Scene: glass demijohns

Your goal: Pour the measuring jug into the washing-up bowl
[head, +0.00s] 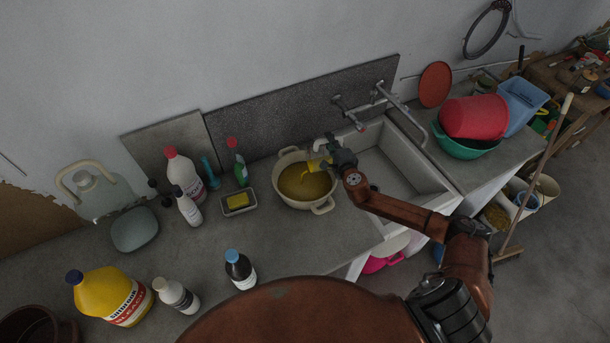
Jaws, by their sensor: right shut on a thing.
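A cream two-handled bowl (332,203), which looks like the washing-up bowl, stands on the counter left of the sink, with yellow-brown liquid in it. The measuring jug (318,164) is small in view, with bright yellow liquid showing at it. It is over the bowl's right back part and looks tilted towards the left. My right gripper (336,154) is shut on the jug at the bowl's right back rim. The fingers partly hide the jug. My left gripper is not in view.
The sink (395,170) and its tap (385,95) are right of the bowl. A dish with a yellow sponge (238,201), a green bottle (238,165) and white bottles (183,168) stand left. A dark bottle (240,270) is in front. Red and green basins (470,118) stand far right.

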